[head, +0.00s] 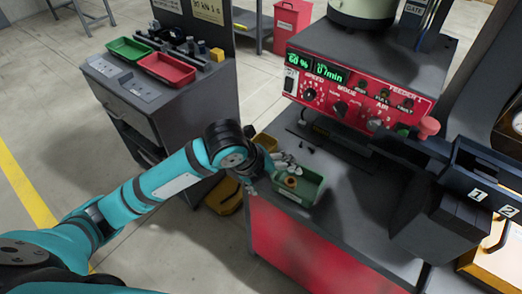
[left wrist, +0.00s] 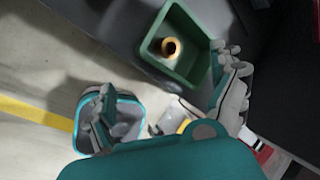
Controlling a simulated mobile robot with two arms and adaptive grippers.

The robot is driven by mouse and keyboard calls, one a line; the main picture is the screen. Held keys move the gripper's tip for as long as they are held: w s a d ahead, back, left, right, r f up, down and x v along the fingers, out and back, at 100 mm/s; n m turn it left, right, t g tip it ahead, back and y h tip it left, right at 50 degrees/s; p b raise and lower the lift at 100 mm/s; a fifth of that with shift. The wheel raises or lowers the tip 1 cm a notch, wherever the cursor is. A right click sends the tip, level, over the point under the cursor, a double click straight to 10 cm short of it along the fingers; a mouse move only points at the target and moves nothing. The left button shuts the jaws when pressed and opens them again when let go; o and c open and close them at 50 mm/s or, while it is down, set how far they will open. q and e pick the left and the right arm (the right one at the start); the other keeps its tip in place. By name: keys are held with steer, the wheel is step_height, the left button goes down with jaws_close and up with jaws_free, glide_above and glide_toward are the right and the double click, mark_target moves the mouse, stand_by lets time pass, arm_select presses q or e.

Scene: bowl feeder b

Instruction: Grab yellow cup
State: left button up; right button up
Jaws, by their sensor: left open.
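A small yellow, round, hollow piece, apparently the yellow cup (head: 291,182), lies inside a green tray (head: 309,191) at the front left corner of the red-fronted bench. In the left wrist view the cup (left wrist: 171,47) shows as a ring with a dark middle, inside the green tray (left wrist: 197,77). My left gripper (head: 279,168) is at the left rim of the tray, close to the cup. Its fingers (left wrist: 163,72) are spread, with nothing between them. I cannot tell its exact height above the tray. My right gripper is out of view.
A red feeder control box (head: 357,93) stands behind the tray, with dark tracks (head: 455,190) to the right. A grey cabinet (head: 180,105) at left carries a green tray (head: 129,48) and a red tray (head: 167,68). A yellow bin (head: 224,198) is below my arm.

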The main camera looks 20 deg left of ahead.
arm_select(q)
steer(key=w+a+r+m+y, duration=0.2)
steer(key=w+a+r+m, duration=0.65)
steer(key=r+m, duration=0.2)
steer(key=m, duration=0.1)
glide_toward(258, 137)
steer(key=d+f, duration=0.1)
steer(key=s+d+f, duration=0.1)
steer(key=d+f, duration=0.1)
steer(key=shift+s+f+p, duration=0.15)
steer(key=shift+f+p, duration=0.15)
steer(key=shift+p+x, duration=0.35)
steer(key=shift+x, duration=2.35)
steer(key=shift+s, duration=0.15)
steer(key=shift+c, duration=0.4)
steer(key=c, duration=1.3)
steer(key=shift+r, duration=0.1)
